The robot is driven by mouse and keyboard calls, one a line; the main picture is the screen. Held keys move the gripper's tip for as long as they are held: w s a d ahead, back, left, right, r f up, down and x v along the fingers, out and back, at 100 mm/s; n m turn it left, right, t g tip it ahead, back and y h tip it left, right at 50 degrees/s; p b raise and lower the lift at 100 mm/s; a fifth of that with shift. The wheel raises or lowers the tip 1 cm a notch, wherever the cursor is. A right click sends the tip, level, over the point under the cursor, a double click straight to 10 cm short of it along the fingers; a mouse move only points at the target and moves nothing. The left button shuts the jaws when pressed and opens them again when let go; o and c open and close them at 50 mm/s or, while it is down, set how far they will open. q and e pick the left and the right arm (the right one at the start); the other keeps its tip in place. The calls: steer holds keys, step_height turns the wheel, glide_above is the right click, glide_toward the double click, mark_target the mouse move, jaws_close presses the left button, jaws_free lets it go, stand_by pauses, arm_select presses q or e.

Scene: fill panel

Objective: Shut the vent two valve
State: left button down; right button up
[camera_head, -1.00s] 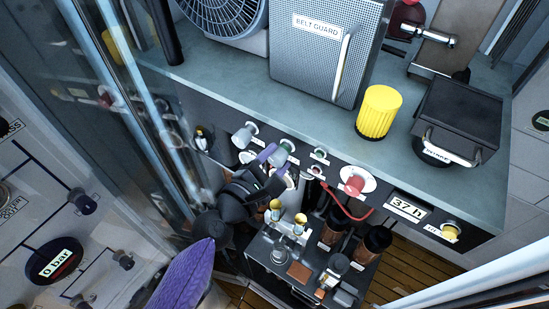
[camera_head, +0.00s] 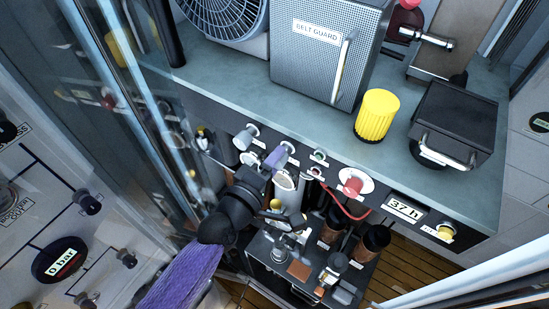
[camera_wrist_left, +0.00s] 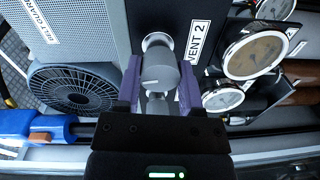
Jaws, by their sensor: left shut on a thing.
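The vent two valve is a grey round knob (camera_wrist_left: 158,74) on a short stem, beside a white "VENT 2" label (camera_wrist_left: 196,45) in the left wrist view. A short pale line shows on its face. The purple fingers of my left gripper (camera_wrist_left: 160,88) lie on both sides of the knob and are shut on it. In the head view my left gripper (camera_head: 279,157) is at the front panel below the bench top, and its fingers mostly cover the knob. My right gripper is not in view.
Another grey knob (camera_head: 245,137) sits just left of the held one. A red knob (camera_head: 353,186) and a red cable (camera_head: 345,212) are to the right. Round gauges (camera_wrist_left: 255,52) stand close beside the label. A belt guard (camera_head: 322,55) and yellow cap (camera_head: 377,114) stand above.

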arm_select(q)
steer(key=shift+m, duration=0.8)
steer(key=shift+c, duration=1.2)
jaws_free()
steer(key=b+v, duration=0.1)
steer(key=v, duration=0.9)
